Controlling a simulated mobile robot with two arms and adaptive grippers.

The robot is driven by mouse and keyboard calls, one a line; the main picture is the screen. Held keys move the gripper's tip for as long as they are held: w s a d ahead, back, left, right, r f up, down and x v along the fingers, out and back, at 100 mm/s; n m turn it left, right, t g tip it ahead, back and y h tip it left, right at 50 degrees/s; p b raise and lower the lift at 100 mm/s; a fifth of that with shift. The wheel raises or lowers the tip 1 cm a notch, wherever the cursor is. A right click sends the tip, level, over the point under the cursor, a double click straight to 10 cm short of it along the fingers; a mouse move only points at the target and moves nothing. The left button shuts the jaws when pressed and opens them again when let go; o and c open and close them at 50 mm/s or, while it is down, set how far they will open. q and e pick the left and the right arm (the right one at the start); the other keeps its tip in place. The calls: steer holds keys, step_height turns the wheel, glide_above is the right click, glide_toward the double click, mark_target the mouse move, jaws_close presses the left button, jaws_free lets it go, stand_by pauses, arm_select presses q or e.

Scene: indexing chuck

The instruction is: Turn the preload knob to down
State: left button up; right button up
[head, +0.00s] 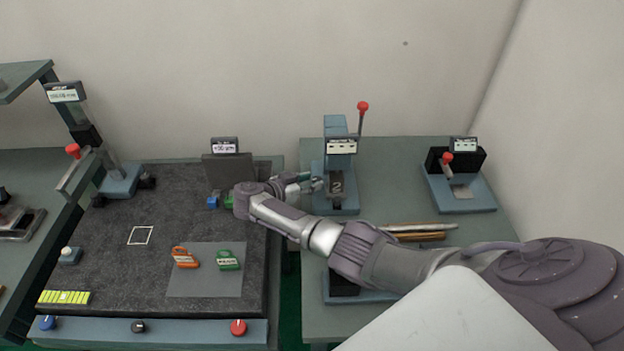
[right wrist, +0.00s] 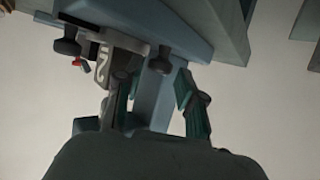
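The indexing station (head: 340,122) is a blue-grey stand with a dark block (head: 337,186) marked "2". No preload knob label is readable. In the right wrist view a black knob (right wrist: 160,62) sticks out of the station's blue-grey body, and a second black knob (right wrist: 67,46) sits further left. My right gripper (head: 314,184) is at the left side of the station. In the right wrist view its green-padded fingers (right wrist: 157,103) stand apart with the first black knob just beyond and between them; contact cannot be told. My left gripper is not in view.
A red-ball lever (head: 363,107) rises from the station. Another small station (head: 460,190) stands right. Rods (head: 415,237) lie in front. The dark-topped table (head: 120,270) at left holds orange (head: 184,258) and green (head: 228,261) tags, with blue, black and red knobs (head: 238,327) along its front.

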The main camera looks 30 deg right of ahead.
steer(key=shift+d+f, duration=0.2)
steer(key=shift+d, duration=0.3)
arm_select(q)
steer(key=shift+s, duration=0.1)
arm_select(e)
steer(key=shift+w, duration=0.1)
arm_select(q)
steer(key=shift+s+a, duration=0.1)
arm_select(e)
jaws_close()
steer(key=shift+f+b, duration=0.15)
steer(key=shift+b, duration=0.15)
steer(key=m+g+b, duration=0.2)
steer(key=b, duration=0.3)
steer(key=m+g+b, duration=0.2)
steer(key=b, duration=0.4)
steer(key=w+m+g+b, duration=0.1)
steer(key=g+b, duration=0.1)
steer(key=b, duration=0.4)
steer(key=shift+f+m+g+y, duration=0.15)
steer(key=shift+m+g+y, duration=0.15)
steer(key=shift+m+g, duration=0.1)
steer(key=shift+b, duration=0.65)
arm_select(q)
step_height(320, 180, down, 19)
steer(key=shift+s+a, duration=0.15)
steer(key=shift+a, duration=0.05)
arm_select(e)
steer(key=shift+r, duration=0.25)
